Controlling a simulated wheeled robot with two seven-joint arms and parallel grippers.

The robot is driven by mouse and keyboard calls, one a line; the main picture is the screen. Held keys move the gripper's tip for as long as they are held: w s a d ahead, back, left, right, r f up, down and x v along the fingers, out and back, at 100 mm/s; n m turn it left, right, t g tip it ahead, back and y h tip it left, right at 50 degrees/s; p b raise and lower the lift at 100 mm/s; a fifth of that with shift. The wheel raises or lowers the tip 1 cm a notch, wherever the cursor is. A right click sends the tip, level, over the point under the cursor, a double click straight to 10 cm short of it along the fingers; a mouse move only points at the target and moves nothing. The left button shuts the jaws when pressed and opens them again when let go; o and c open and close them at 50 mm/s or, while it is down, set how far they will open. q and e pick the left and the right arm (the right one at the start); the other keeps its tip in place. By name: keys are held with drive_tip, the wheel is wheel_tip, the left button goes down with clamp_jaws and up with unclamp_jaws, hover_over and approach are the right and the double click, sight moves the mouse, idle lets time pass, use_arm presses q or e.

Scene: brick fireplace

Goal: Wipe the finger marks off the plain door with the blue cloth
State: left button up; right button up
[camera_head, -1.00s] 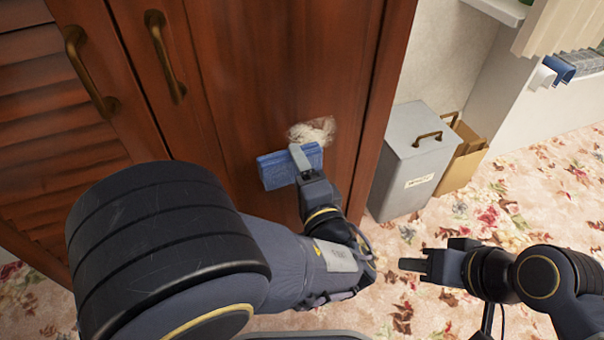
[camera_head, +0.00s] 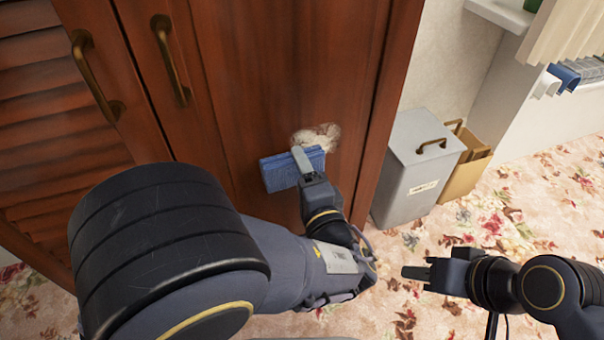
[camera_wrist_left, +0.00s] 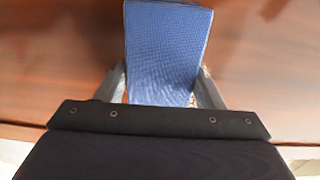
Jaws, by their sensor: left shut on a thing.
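The plain door (camera_head: 270,70) is smooth reddish-brown wood. A whitish smudge of finger marks (camera_head: 318,138) shows on its lower right part. My left gripper (camera_head: 302,160) is shut on the folded blue cloth (camera_head: 280,173), just below and left of the smudge. The cloth also shows between the fingers in the left wrist view (camera_wrist_left: 167,50), in front of the door. I cannot tell whether the cloth touches the door. My right gripper (camera_head: 428,273) is over the carpet at the lower right, clear of the door; its jaw gap is not clear from this angle.
A louvred door (camera_head: 45,110) stands at the left, and brass handles (camera_head: 170,60) stick out near it. A grey lidded box (camera_head: 412,180) and a cardboard box (camera_head: 465,178) stand right of the door. The floral carpet (camera_head: 540,225) is open at the right.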

use_arm(q)
drive_tip(key=shift+w+a, duration=0.15)
drive_tip(key=shift+w, duration=0.4)
